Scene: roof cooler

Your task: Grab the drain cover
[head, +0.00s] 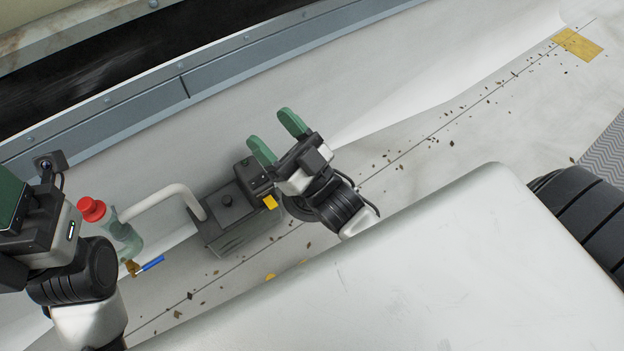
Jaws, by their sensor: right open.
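My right gripper (278,137) is open and empty, its two green fingers spread apart over the pale roof. I cannot clearly make out a drain cover. A dark rounded edge shows beside my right wrist, but I cannot tell whether it is the cover or part of my arm. My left gripper (12,200) is at the left edge, with a green finger partly cut off by the frame, so its opening cannot be judged.
A grey box (228,212) with a white pipe (160,200) stands left of my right wrist. A bottle with a red cap (92,209) and a blue-handled brush (150,264) are near my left arm. Leaf debris lies along a seam. A metal-edged wall (150,98) runs behind.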

